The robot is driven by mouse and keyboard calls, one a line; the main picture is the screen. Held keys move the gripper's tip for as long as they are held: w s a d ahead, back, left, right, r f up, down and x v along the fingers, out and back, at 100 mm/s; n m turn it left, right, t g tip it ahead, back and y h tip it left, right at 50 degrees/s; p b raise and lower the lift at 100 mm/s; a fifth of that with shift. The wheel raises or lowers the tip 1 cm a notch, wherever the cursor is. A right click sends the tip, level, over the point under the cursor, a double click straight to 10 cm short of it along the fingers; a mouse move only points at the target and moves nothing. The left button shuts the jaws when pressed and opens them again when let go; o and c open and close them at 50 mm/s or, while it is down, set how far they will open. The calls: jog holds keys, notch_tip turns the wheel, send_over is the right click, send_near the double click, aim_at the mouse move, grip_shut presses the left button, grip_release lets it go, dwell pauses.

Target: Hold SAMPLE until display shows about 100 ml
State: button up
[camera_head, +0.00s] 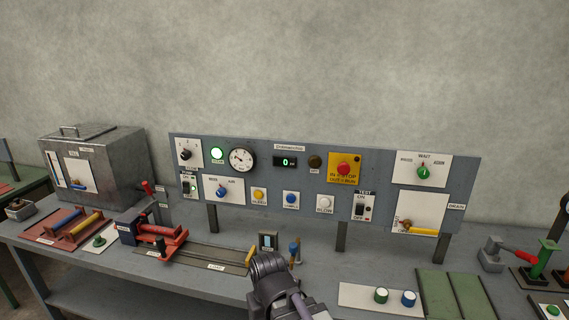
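The display (286,162) on the upright grey panel shows a green 0. Below it is a row of push buttons: a yellow button (259,195), a blue button (291,198) and a white button (325,202). The label under the blue button seems to read SAMPLE, but the print is too small to be sure. My gripper (264,262) is low in front of the panel, below the button row and apart from it. Its fingers are not clear enough to tell open from shut.
The panel also carries a red stop button (344,168) on yellow, a gauge (242,159), knobs and switches. A small stand (268,242) and a blue-topped post (294,251) are close to my gripper. A white plate (350,295) with green and blue buttons lies at right.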

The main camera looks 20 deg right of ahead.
grip_shut()
dwell(1.1)
